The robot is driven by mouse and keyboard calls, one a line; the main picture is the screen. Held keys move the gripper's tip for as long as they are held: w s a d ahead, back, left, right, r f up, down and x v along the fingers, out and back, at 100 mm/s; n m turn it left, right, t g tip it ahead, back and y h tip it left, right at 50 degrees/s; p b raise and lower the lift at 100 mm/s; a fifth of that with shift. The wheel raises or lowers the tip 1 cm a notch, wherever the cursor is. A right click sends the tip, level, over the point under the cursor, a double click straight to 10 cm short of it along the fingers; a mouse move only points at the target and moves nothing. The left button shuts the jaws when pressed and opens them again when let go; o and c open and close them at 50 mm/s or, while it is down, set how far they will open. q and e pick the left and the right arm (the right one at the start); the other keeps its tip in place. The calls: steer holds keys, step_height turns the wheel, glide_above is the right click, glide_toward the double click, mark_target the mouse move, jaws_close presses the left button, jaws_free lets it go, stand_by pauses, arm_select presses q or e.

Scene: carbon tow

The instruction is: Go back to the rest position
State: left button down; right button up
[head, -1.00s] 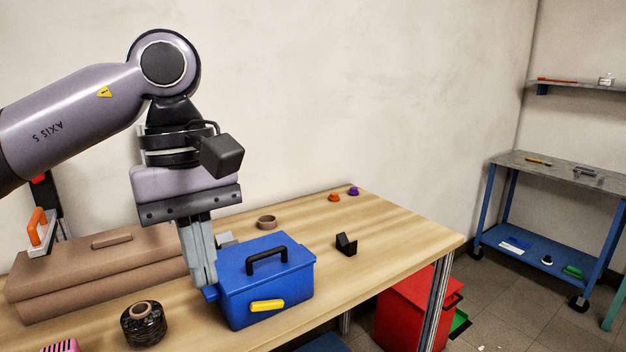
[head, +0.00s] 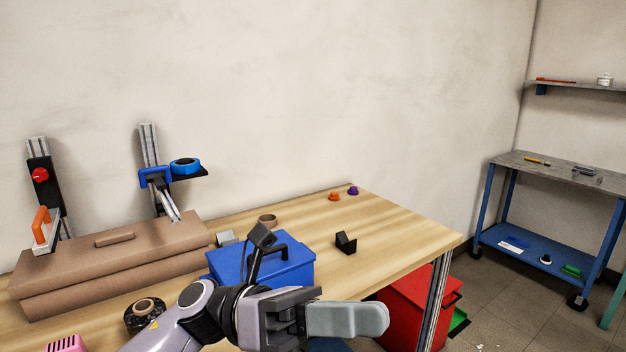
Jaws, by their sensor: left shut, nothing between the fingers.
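My left gripper (head: 384,318) is low in the head view, in front of the blue box and the table's front edge. Its fingers point right and are shut with nothing between them. The blue box (head: 290,268) with a black handle stands on the wooden table; my left arm hides its lower front. A black spool of tow (head: 131,320) stands at the left front, partly covered by my arm. My right gripper is not in view.
A brown case (head: 110,262) lies at the left of the table (head: 400,232). A small black block (head: 346,243) and orange and purple pieces (head: 334,196) are on the right part. A red bin (head: 405,310) stands below. A blue cart (head: 530,230) is at the far right.

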arm_select(q)
steer(key=w+a+f+m+t+y, duration=0.35)
steer(key=f+m+t, duration=0.25)
steer(key=m+t, duration=0.4)
steer(key=w+a+f+m+t+y, duration=0.25)
steer(key=a+f+m+t, duration=0.35)
steer(key=m, duration=0.7)
steer(key=w+a+f+m+t+y, duration=0.35)
steer(key=f+m+t, duration=0.35)
steer(key=m+t, duration=0.35)
steer(key=s+a+f+n+g+y, duration=0.4)
steer(key=s+f, duration=0.4)
steer(key=f, duration=0.3)
steer(key=s+a+f+n+g+y, duration=0.4)
steer(key=s+a+f+n, duration=0.3)
steer(key=f, duration=0.5)
steer(key=shift+s+a+n, duration=0.15)
steer(key=shift+s+n, duration=0.2)
steer(key=shift+s, duration=0.3)
steer(key=shift+g, duration=0.25)
